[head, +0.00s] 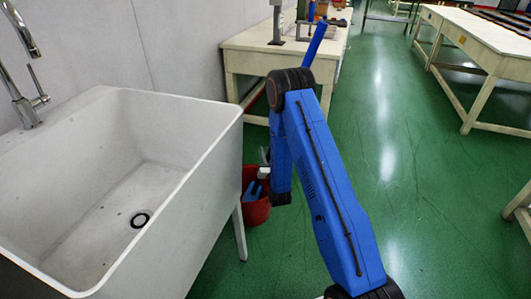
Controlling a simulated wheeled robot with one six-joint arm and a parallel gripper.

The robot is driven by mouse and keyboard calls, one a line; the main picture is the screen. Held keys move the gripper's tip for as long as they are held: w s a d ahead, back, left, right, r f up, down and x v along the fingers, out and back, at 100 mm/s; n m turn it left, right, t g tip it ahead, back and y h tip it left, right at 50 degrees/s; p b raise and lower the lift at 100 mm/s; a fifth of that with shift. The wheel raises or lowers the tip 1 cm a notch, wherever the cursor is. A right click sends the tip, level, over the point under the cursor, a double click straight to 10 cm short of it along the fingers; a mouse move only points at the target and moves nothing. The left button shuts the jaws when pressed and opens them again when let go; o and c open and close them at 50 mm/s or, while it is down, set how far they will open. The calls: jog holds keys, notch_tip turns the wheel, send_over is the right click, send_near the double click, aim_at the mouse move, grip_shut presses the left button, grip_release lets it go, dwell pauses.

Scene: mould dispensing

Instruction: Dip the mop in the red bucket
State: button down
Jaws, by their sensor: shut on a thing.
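The red bucket (257,212) stands on the green floor beside the sink, partly hidden by my blue arm. A blue stick, which looks like the mop's handle (317,42), rises tilted to the right from behind my arm's elbow. A blue piece (253,189) shows inside the bucket's mouth and looks like the mop's lower part. The mop's middle is hidden behind my arm. My gripper (264,167) is just above the bucket's rim, mostly hidden, and is shut on the mop. Whether the mop touches the bucket's bottom cannot be seen.
A large white sink (188,128) with a metal faucet (28,98) fills the left, its leg close to the bucket. A workbench (240,62) with equipment stands behind the bucket. Long tables (485,52) stand at the right. The green floor between is clear.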

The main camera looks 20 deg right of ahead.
jog(key=shift+r, duration=0.15)
dwell(0.3)
notch_tip(320, 180, up, 18)
jog(key=shift+r, duration=0.15)
dwell(2.4)
dwell(2.1)
jog(key=shift+r, duration=2)
